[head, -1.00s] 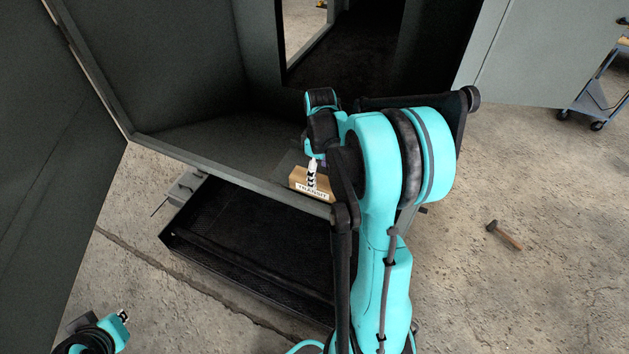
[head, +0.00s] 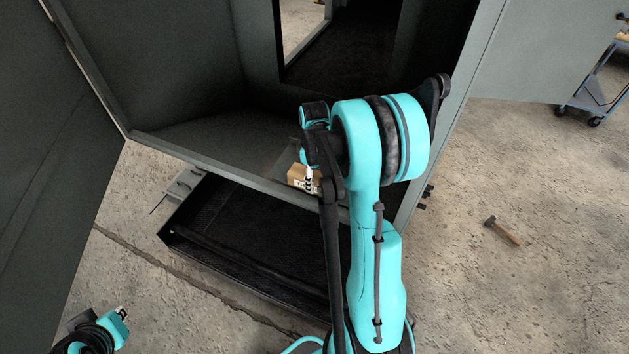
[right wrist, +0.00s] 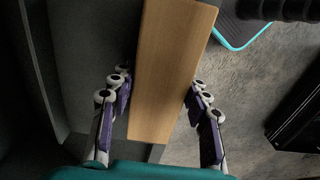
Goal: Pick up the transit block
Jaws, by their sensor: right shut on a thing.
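The transit block (head: 295,174) is a tan wooden block with a white label, just inside the front edge of the grey enclosure (head: 200,140). My right gripper (head: 310,182) is at the block and hides part of it and of its label. In the right wrist view the block (right wrist: 172,65) lies lengthwise between the two fingers of the right gripper (right wrist: 160,97), which is shut on it. I cannot tell whether the block still touches the enclosure floor. My left gripper (head: 123,315) is at the lower left, far from the block; its finger opening is not clear.
The enclosure's front lip (head: 250,185) runs just in front of the block. A black tray (head: 240,240) lies on the concrete floor below it. A hammer (head: 502,231) lies on the floor to the right, and a blue cart (head: 597,95) stands at the far right.

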